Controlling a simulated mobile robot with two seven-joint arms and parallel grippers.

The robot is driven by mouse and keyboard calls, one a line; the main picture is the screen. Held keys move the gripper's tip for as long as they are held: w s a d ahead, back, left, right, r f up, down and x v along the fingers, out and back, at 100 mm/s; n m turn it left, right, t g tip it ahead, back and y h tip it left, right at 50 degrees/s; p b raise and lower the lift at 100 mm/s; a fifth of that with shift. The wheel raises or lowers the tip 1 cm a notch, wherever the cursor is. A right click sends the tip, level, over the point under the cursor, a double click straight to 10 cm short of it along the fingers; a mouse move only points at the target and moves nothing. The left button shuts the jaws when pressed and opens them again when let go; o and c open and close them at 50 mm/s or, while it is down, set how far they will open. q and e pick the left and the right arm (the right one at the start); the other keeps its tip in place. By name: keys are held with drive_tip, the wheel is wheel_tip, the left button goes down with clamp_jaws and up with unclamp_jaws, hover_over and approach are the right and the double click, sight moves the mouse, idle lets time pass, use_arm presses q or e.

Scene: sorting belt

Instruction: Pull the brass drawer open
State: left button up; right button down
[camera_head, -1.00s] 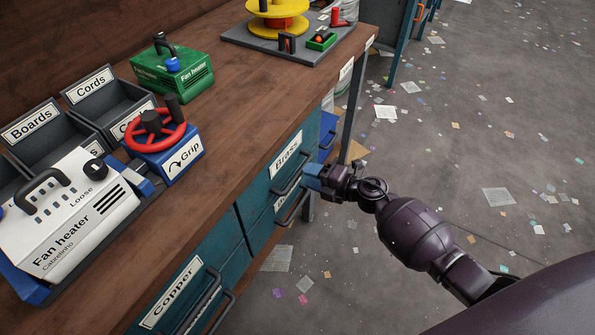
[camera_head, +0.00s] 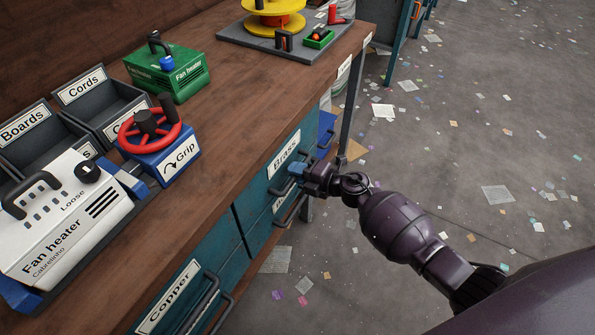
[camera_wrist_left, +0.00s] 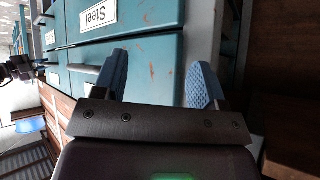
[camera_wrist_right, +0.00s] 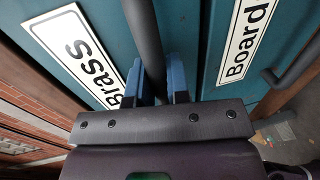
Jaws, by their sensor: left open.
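The brass drawer (camera_head: 268,170) is a teal front with a "Brass" label, in the bench's side. Its front looks flush with the bench. My right gripper (camera_head: 297,169) is at its dark bar handle (camera_wrist_right: 143,30). In the right wrist view, the blue fingers of the right gripper (camera_wrist_right: 156,85) stand close on both sides of the bar, closed on it. The fingertips are partly hidden behind the bar in the head view. My left gripper (camera_wrist_left: 160,75) is open and empty in front of a teal drawer labelled "Steel" (camera_wrist_left: 98,15); it is not in the head view.
A drawer labelled "Copper" (camera_head: 172,298) is nearer on the same bench. Below the brass drawer is another handle (camera_head: 291,212). The benchtop (camera_head: 225,130) holds fan heaters, bins and a red wheel. The floor (camera_head: 430,150) at right is open, with scattered paper scraps.

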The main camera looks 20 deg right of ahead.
use_arm(q)
drive_tip(key=shift+r+n+p, duration=0.3)
drive_tip(key=shift+r+p, duration=0.3)
drive_tip(key=shift+p, duration=0.55)
use_arm(e)
drive_tip(key=f+v, duration=0.3)
drive_tip(key=v, duration=1.2)
drive_tip(key=s+f+v, duration=0.1)
drive_tip(key=f+v, duration=0.2)
drive_tip(key=v, duration=1.2)
drive_tip(key=shift+d+f, duration=0.2)
drive_tip(key=shift+d, duration=0.25)
use_arm(q)
drive_tip(key=shift+w+r, duration=0.1)
drive_tip(key=shift+w, duration=0.05)
use_arm(e)
drive_tip(key=shift+s, duration=0.15)
drive_tip(key=c, duration=1.1)
unclamp_jaws()
use_arm(q)
drive_tip(key=shift+s+a, duration=0.1)
drive_tip(key=shift+s, duration=0.1)
